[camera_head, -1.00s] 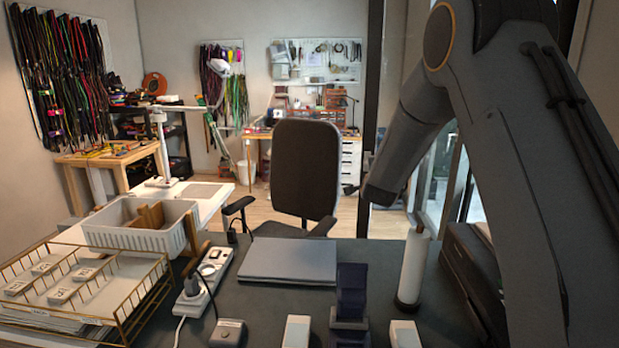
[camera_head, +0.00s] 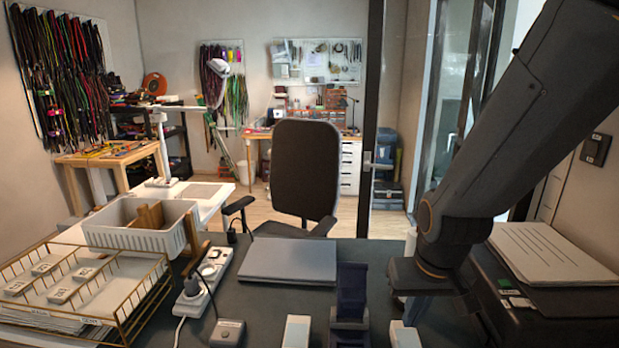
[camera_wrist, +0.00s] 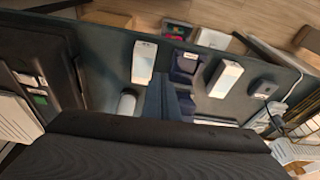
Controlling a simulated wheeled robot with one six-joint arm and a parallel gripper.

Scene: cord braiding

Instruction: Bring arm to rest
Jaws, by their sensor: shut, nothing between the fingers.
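My arm comes down from the upper right in the head view. Its dark end, my gripper (camera_head: 422,277), is low over the right part of the dark desk (camera_head: 270,300). In the wrist view a broad dark part of my own arm fills the bottom. The blue stand (camera_wrist: 185,65) shows between two white boxes there.
A closed grey laptop (camera_head: 288,260) lies mid-desk. Left are a power strip (camera_head: 207,278), a gold wire tray (camera_head: 125,315) and a white basket (camera_head: 125,238). A dark case with papers (camera_head: 545,252) stands at right, near my arm. A chair (camera_head: 304,170) is behind the desk.

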